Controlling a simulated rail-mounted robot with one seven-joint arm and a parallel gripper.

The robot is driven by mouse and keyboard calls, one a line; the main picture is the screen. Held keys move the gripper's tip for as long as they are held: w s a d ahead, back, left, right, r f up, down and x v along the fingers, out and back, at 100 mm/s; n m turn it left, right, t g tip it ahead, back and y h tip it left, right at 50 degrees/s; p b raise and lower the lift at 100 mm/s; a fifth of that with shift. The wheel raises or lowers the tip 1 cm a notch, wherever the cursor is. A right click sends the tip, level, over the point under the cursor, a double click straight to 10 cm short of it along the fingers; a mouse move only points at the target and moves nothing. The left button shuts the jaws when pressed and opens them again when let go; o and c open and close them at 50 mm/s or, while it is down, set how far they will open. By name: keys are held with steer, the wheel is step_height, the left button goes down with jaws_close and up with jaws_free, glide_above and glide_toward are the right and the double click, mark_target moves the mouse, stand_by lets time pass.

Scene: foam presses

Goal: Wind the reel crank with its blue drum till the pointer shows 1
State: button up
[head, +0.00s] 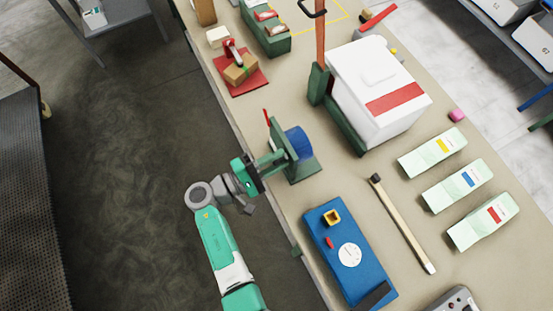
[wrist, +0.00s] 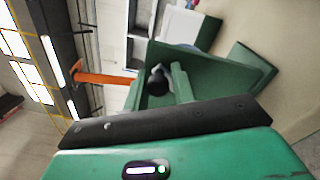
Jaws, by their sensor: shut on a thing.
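The reel has a blue drum (head: 298,143) on a dark green stand (head: 304,171) near the table's left edge. My gripper (head: 272,161) reaches the stand's left side. In the wrist view my gripper (wrist: 158,74) is shut on the dark crank knob (wrist: 158,84), in front of the green plate (wrist: 205,76). The crank arm is mostly hidden. No scale number is readable.
A white box with a red band (head: 395,98) stands behind and right of the reel. A blue board (head: 345,250) and a long bar (head: 405,228) lie nearer. A red mat (head: 239,86) with a carton is farther back. Open floor lies left.

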stand_by(0.4)
steer(key=o, duration=0.9)
steer(key=shift+w, duration=0.1)
steer(key=shift+c, duration=0.2)
steer(key=v, duration=0.8)
steer(key=shift+b, duration=0.45)
steer(key=shift+r, duration=0.1)
